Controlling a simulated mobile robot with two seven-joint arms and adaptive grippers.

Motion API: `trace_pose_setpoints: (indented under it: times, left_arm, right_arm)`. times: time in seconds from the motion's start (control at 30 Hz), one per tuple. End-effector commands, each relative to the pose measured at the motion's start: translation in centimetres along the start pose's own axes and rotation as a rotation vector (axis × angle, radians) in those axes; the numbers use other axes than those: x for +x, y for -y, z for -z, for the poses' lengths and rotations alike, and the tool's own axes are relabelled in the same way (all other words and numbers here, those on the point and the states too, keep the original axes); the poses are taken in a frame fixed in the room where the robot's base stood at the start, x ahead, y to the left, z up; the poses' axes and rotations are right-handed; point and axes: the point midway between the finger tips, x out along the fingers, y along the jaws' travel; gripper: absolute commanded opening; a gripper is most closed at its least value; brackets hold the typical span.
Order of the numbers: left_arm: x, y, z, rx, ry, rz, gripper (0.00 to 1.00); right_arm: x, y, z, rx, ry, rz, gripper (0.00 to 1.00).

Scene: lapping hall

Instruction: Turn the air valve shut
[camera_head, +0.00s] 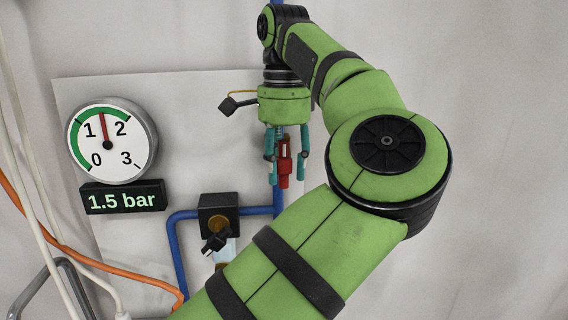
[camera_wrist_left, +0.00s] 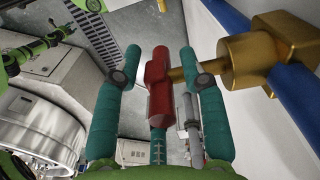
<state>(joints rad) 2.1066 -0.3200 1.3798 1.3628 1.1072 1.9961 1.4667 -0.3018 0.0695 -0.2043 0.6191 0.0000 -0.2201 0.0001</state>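The air valve has a red lever handle (camera_head: 284,164), which hangs upright in front of a blue pipe in the head view. In the left wrist view the red handle (camera_wrist_left: 159,88) joins a stem to the brass valve body (camera_wrist_left: 262,52). My left gripper (camera_head: 287,170) is open, with its teal fingers on either side of the handle. The left wrist view shows the same fingers (camera_wrist_left: 160,52) straddling the handle, with a visible gap at least on the right side. The brass body is mostly hidden by the gripper in the head view.
A round gauge (camera_head: 108,142) has its needle between 1 and 2, and the display (camera_head: 123,197) below reads 1.5 bar. A black block fitting (camera_head: 218,214) sits on the blue pipe (camera_head: 174,250). Orange and white cables hang at left. The right side is bare wall.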

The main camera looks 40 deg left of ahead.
Motion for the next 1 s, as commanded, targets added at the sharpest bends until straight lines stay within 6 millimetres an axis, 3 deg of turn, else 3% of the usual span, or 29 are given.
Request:
trace_pose_setpoints:
  times: [0.03,0.1,0.57,1.0]
  left_arm:
    - [-0.01,0.01,0.00,0.000,0.000,0.000,0.22]
    - [-0.01,0.01,-0.01,0.000,0.000,0.000,0.00]
    - [0.12,0.01,0.04,0.000,0.053,0.007,0.00]
    - [0.27,0.00,0.13,0.002,0.385,0.070,0.00]
  right_arm:
    - [0.00,-0.26,-0.01,-0.001,0.000,-0.003,0.40]
    - [-0.01,-0.54,-0.06,-0.003,0.001,-0.007,0.40]
    - [0.00,-0.99,0.00,0.001,-0.001,-0.013,0.40]
    - [0.02,-1.01,0.05,0.001,-0.001,-0.013,0.40]
